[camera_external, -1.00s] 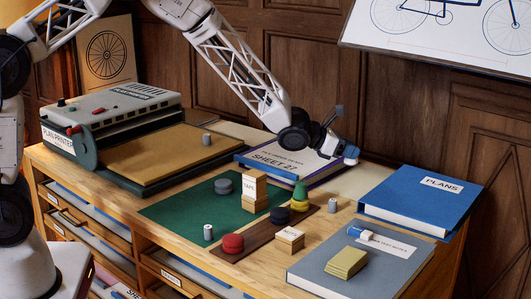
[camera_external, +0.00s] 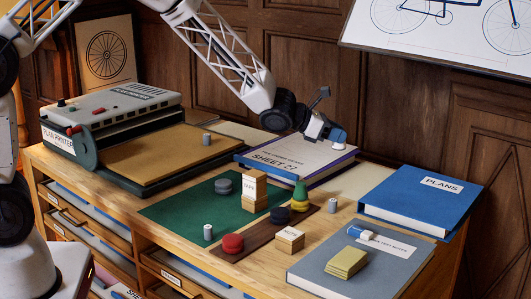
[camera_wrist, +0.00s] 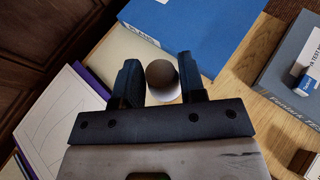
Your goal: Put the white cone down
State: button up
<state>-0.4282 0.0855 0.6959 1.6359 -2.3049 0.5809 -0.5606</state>
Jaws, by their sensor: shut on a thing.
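My gripper (camera_external: 330,130) is shut on the white cone, which shows as a small pale piece (camera_external: 339,136) at the fingertips in the external view. In the wrist view a rounded, shaded top of the white cone (camera_wrist: 161,74) sits between the two dark fingers; its lower part is hard to make out. The gripper holds it in the air near the back edge of the desk, by the right end of the "SHEET 27" book (camera_external: 290,160). How high it is above the surface below is hard to tell.
A blue "PLANS" binder (camera_external: 420,200) lies right. A grey folder (camera_external: 320,275) is in front. A green mat (camera_external: 175,210) carries grey pieces; a dark strip beside it holds red, navy, yellow and green pieces. A cream sheet (camera_external: 350,183) between book and binder looks bare.

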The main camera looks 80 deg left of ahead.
jog(key=s+d+f+m+g+h, duration=0.1)
jog(key=s+d+m+h, duration=0.2)
jog(key=s+d, duration=0.7)
jog(key=s+d+m+g+h, duration=0.2)
jog(key=s+d+m+h, duration=0.15)
jog(key=s, duration=1.25)
jog(key=s+d+f+m+g+h, duration=0.1)
jog(key=s+d+m+h, duration=0.15)
jog(key=s+d, duration=0.85)
notch_tip(320, 180, down, 8)
jog(key=s+a, duration=0.2)
jog(key=a, duration=0.1)
jog(key=shift+s+r, duration=0.15)
jog(key=shift+s, duration=0.2)
jog(key=w+a, duration=0.1)
jog(key=w, duration=0.4)
jog(key=w+a+f, duration=0.1)
jog(key=w, duration=0.4)
jog(key=w+a, duration=0.1)
jog(key=w, duration=0.4)
jog(key=shift+w+f, duration=0.25)
jog(key=shift+w, duration=0.1)
jog(key=shift+f, duration=0.1)
jog(key=shift+f, duration=1.65)
jog(key=shift+f, duration=0.1)
